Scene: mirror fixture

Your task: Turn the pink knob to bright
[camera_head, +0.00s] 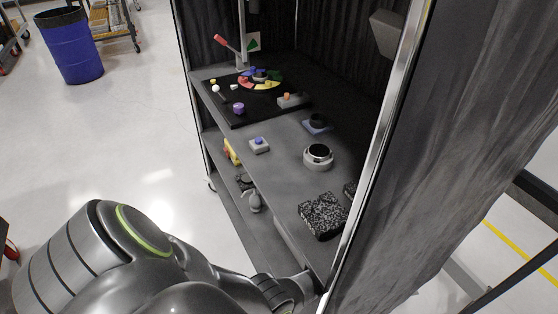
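No knob reads as clearly pink from here. A small purple knob (238,108) stands on the front part of a black board (262,106) on the grey shelf. A coloured dial ring (268,84) in red, yellow and green lies behind it on the same board. Its markings are too small to read. My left arm comes in from the bottom left and runs to the cabinet's front post, where its far end is cut off or hidden. Neither gripper can be made out.
A red-handled lever (222,41) stands at the shelf's back left. A metal post (397,85) and dark curtain (455,130) block the right side.

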